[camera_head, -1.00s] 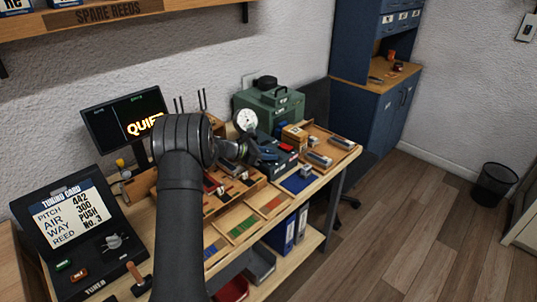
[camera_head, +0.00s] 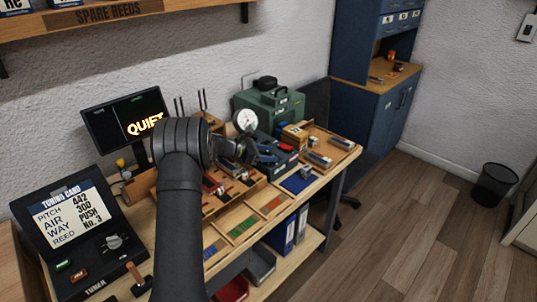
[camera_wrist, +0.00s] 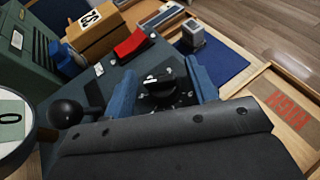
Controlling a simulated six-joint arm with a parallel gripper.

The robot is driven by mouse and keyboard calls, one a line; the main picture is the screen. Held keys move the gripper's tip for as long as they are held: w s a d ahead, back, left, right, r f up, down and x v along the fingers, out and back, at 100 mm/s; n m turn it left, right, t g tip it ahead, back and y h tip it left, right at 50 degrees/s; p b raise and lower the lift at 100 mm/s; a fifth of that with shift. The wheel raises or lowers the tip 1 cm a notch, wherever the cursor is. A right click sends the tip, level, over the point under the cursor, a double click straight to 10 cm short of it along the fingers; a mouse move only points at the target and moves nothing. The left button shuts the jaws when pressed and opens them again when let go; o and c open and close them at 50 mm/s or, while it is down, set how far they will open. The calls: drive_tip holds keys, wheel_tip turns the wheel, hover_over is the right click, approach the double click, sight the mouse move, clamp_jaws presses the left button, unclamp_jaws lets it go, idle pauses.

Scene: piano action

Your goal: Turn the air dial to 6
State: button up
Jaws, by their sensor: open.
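The air dial (camera_wrist: 160,90) is a black knob with a pale mark on top, on a dark grey panel (camera_wrist: 115,85) in the wrist view. Small white marks surround it; I cannot read its setting. My gripper (camera_wrist: 164,77) has two blue fingers, one on each side of the knob, apart and holding nothing. Whether a finger touches the knob is unclear. In the head view my gripper (camera_head: 265,156) is over the bench by the round white gauge (camera_head: 245,120), and my arm and fingers hide the dial. The gauge also shows at the wrist view's left edge (camera_wrist: 14,135).
A black ball-topped lever (camera_wrist: 66,112) stands left of the dial. A red rocker (camera_wrist: 131,42) and a wooden block (camera_wrist: 92,35) are beyond it. A green case (camera_head: 270,103) stands behind. A blue mat (camera_wrist: 215,58) lies right. A tuning card (camera_head: 70,212) is at left.

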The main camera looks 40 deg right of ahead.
drive_tip(key=v, duration=1.7)
drive_tip(key=shift+r, duration=0.15)
drive_tip(key=shift+s+d, duration=0.1)
drive_tip(key=x, duration=1.7)
drive_tip(key=shift+f, duration=0.2)
